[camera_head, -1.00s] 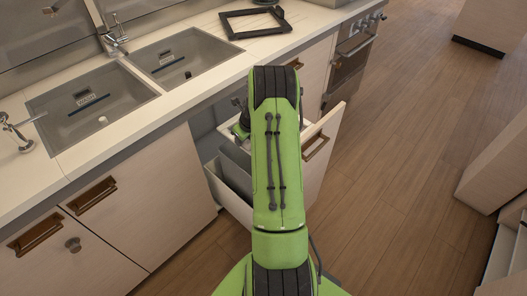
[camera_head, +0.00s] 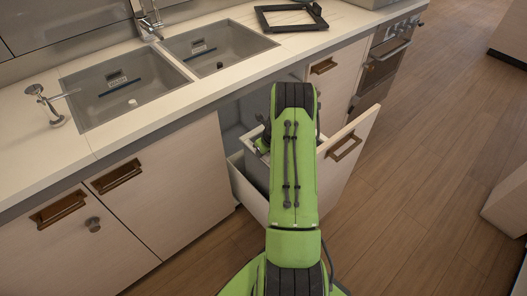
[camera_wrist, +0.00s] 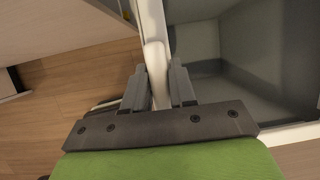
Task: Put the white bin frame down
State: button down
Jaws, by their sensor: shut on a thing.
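The white bin frame (camera_wrist: 152,28) shows in the wrist view as a pale bar running down from the top edge between my fingers. My gripper (camera_wrist: 163,82) is shut on this bar, one finger on each side. A grey bin interior (camera_wrist: 238,40) lies just right of the bar. In the head view, the pulled-out drawer (camera_head: 250,190) with pale sides stands under the counter. My green arm reaches down over it and hides most of the frame and my fingertips. I cannot tell whether the frame rests on the drawer or hangs just above it.
The drawer front (camera_head: 352,150) stands out right of my arm. The wooden floor (camera_head: 425,200) at right is clear.

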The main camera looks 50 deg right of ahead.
jog(key=shift+f+b, duration=0.4)
jog(key=shift+f, duration=0.2)
jog(key=c, duration=0.9)
grip_release()
